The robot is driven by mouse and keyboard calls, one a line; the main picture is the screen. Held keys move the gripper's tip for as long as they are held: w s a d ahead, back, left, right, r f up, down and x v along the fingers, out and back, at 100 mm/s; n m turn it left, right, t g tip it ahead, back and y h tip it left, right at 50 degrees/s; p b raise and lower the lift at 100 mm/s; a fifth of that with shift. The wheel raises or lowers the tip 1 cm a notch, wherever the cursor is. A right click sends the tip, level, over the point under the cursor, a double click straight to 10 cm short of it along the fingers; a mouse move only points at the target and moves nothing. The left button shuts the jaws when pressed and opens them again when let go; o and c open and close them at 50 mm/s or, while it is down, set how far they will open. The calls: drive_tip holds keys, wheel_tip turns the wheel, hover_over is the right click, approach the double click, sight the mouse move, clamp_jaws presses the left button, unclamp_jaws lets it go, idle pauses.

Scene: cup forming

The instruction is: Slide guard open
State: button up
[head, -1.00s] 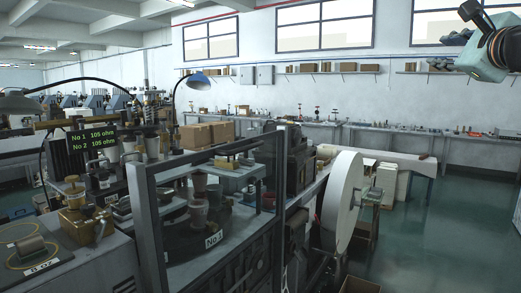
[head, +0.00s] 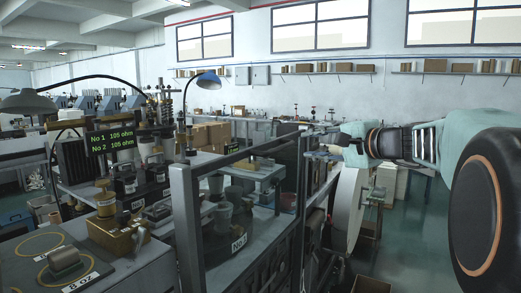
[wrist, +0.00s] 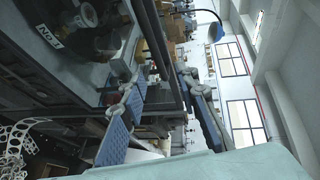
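The guard is a dark metal frame with a left post (head: 186,230), a sloping top bar and a right post (head: 300,195). It stands in front of the machine's round turntable with cups (head: 223,215). My gripper (head: 316,143) is at the upper part of the guard's right post. In the wrist view the gripper's two blue-padded fingers (wrist: 158,84) are spread apart. A dark upright bar of the guard (wrist: 160,40) runs between or just past them. I cannot tell whether either finger touches it.
A bench with a brass fitting (head: 117,235) and a weight (head: 65,260) is at the left. A lamp (head: 208,80) rises behind. Open floor (head: 410,250) lies at the right.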

sight(282, 148)
drive_tip(key=shift+n+y, duration=0.3)
drive_tip(key=shift+n, duration=0.1)
drive_tip(key=x, duration=0.4)
drive_tip(key=p+x, duration=0.1)
drive_tip(key=x, duration=0.3)
drive_tip(key=s+a+f+p+x, duration=0.1)
drive_tip(key=x, duration=0.3)
drive_tip(key=shift+a, duration=0.1)
clamp_jaws()
